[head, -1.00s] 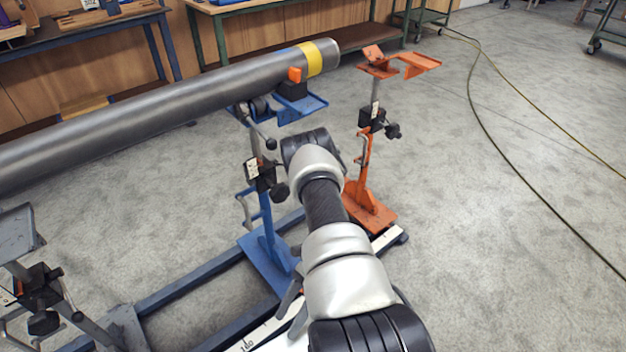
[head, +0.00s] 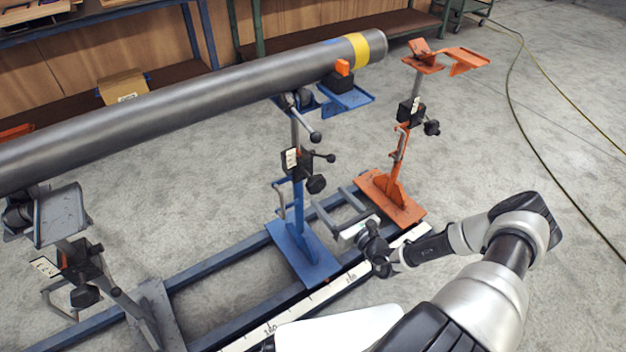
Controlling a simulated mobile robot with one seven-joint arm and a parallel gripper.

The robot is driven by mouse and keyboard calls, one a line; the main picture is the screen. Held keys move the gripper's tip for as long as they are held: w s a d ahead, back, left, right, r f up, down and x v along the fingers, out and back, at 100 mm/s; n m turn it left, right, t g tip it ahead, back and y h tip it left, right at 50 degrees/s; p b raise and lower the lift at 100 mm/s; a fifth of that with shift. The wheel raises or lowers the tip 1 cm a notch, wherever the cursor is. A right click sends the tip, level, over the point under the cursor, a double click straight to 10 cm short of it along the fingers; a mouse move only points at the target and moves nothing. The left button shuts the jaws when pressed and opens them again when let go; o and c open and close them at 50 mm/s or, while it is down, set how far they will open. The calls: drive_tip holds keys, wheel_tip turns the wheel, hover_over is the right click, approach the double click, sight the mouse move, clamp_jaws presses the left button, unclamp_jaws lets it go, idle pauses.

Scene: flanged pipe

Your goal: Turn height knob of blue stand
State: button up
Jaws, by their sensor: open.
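The blue stand (head: 303,258) stands on the rail, its post upright and its head under the pipe. A black round knob (head: 316,184) sits on its clamp block, with a ball-ended lever (head: 325,157) just above. I cannot tell for certain which one sets the height. My gripper (head: 332,200) is open and empty. In the picture its two grey fingers lie right of the blue post, a little below the round knob, pointing up and left. A gap shows between fingers and knob; the depth between them is hard to judge.
A long grey pipe (head: 200,105) with a yellow band crosses above the stands. An orange stand (head: 392,190) is close behind my gripper on the right. A grey stand (head: 72,255) is at left. A ruled rail (head: 300,305) runs below. The floor at right is clear except for a cable.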

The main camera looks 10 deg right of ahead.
sight(311, 179)
drive_tip(key=b+x, duration=0.2)
drive_tip(key=x, duration=0.9)
drive_tip(key=shift+w+a, duration=0.1)
drive_tip(key=shift+w, duration=0.1)
drive_tip(key=c, duration=1)
drive_tip(key=shift+c, duration=0.2)
drive_tip(key=shift+r+n+p, duration=0.15)
drive_tip(key=shift+n+p, duration=0.2)
drive_tip(key=shift+n, duration=0.05)
drive_tip(key=n+p, duration=0.2)
drive_tip(key=p, duration=0.1)
drive_tip(key=shift+a+r+n, duration=0.1)
drive_tip(key=shift+n, duration=0.3)
drive_tip(key=n+p, duration=0.1)
drive_tip(key=n, duration=0.1)
drive_tip(key=n+p, duration=0.2)
drive_tip(key=n, duration=0.1)
drive_tip(key=shift+s+f+n, duration=0.1)
drive_tip(key=shift+f+n, duration=0.2)
drive_tip(key=shift+p, duration=0.35)
